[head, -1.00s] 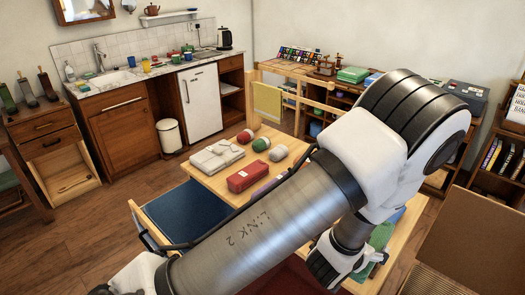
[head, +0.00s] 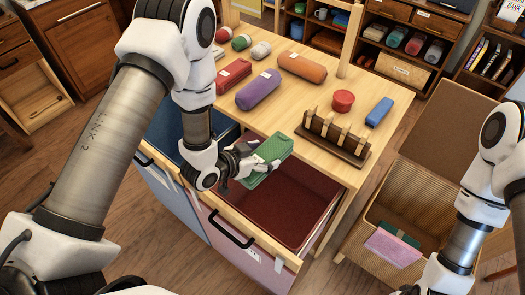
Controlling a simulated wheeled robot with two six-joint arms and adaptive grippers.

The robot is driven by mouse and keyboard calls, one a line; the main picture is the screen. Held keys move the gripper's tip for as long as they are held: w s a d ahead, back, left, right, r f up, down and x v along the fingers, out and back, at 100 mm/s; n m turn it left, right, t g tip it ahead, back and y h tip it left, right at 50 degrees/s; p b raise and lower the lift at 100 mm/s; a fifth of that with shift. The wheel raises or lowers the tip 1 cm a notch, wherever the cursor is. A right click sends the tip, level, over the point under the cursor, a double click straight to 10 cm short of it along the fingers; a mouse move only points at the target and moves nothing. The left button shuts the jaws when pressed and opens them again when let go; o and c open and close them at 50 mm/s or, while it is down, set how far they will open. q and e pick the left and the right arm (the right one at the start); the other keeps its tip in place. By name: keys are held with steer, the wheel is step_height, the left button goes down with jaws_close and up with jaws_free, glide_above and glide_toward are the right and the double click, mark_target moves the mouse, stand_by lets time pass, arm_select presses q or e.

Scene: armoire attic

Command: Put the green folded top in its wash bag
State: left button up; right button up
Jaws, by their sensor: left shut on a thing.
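My left gripper (head: 254,165) is shut on the green folded top (head: 272,152) and holds it above the rear left part of a pulled-out bag with a dark red inside (head: 290,205). This bag has a pink front (head: 230,248), a black handle and a white label too small to read. Beside it on the left is a bag with a blue inside (head: 172,125) and a pale blue front, partly hidden by my left arm. I cannot tell which bag is the top's own. My right arm comes in at the right edge; its gripper is out of view.
The wooden table (head: 385,80) behind holds purple (head: 259,89) and orange (head: 302,67) rolls, a red tub (head: 343,100), a blue item (head: 379,111) and a dark rack (head: 335,138). An open wicker hamper (head: 380,265) with pink and green cloths stands at right.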

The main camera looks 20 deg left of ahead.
arm_select(q)
step_height(320, 180, down, 2)
steer(key=shift+w+b, duration=0.1)
steer(key=shift+b, duration=0.3)
steer(key=o, duration=1.2)
steer(key=shift+c, duration=0.2)
steer(key=shift+r, duration=0.1)
steer(key=v, duration=0.7)
steer(key=shift+s+a+r, duration=0.1)
steer(key=shift+s+a, duration=0.1)
steer(key=shift+s, duration=0.1)
steer(key=shift+d, duration=0.1)
